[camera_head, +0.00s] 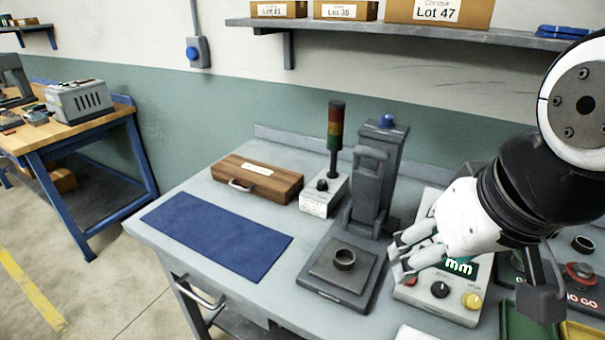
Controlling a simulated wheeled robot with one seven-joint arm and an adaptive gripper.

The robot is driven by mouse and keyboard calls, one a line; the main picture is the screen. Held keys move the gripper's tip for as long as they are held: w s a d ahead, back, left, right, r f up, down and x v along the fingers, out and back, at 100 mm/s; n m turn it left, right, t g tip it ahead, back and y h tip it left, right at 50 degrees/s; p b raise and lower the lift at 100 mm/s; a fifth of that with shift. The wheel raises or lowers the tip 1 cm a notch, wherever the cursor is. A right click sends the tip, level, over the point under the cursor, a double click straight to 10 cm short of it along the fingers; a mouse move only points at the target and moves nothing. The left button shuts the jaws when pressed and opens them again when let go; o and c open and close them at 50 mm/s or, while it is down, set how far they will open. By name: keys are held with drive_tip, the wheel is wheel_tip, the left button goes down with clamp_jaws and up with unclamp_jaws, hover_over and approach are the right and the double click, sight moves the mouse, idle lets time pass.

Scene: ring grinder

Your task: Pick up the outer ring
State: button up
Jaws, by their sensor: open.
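A dark metal ring (344,260), which looks like the outer ring, lies flat on the raised square plate of a grey gauge stand (333,294). My gripper (396,261) is open and empty. It appears just right of the ring in the picture, with its fingertips pointing left towards it and apart from it. Its exact height above the bench is hard to tell. A second dark ring (583,243) lies at the right edge, near the red-knobbed fixture.
A tall grey column (376,170) stands behind the plate. A signal lamp (335,130) on a control box and a wooden case (257,180) are behind left. A display unit (440,308) sits under my gripper. The blue mat (218,233) is bare.

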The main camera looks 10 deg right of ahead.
drive_tip(key=w+a+m+g+y+p, duration=0.1)
drive_tip(key=w+m+g, duration=0.1)
drive_tip(key=w+m, duration=0.75)
drive_tip(key=m+g+h+p, duration=0.1)
drive_tip(key=m+g, duration=0.2)
drive_tip(key=m, duration=0.5)
hover_over(345, 253)
drive_tip(key=s, duration=0.1)
wheel_tip(345, 253, down, 11)
drive_tip(key=f, duration=0.8)
drive_tip(key=shift+s+a+f, duration=0.1)
drive_tip(key=shift+a, duration=0.1)
drive_tip(key=shift+n, duration=0.25)
drive_tip(key=shift+s+a+f+p, duration=0.1)
drive_tip(key=shift+s+f+p, duration=0.15)
drive_tip(key=shift+f, duration=1.05)
drive_tip(key=shift+s+a+f+p, duration=0.1)
drive_tip(key=shift+s+f+p, duration=0.1)
drive_tip(key=shift+f, duration=1.1)
drive_tip(key=shift+w, duration=0.1)
drive_tip(key=shift+c, duration=0.5)
drive_tip(key=c, duration=1.3)
drive_tip(key=shift+r, duration=0.1)
drive_tip(key=shift+c, duration=0.2)
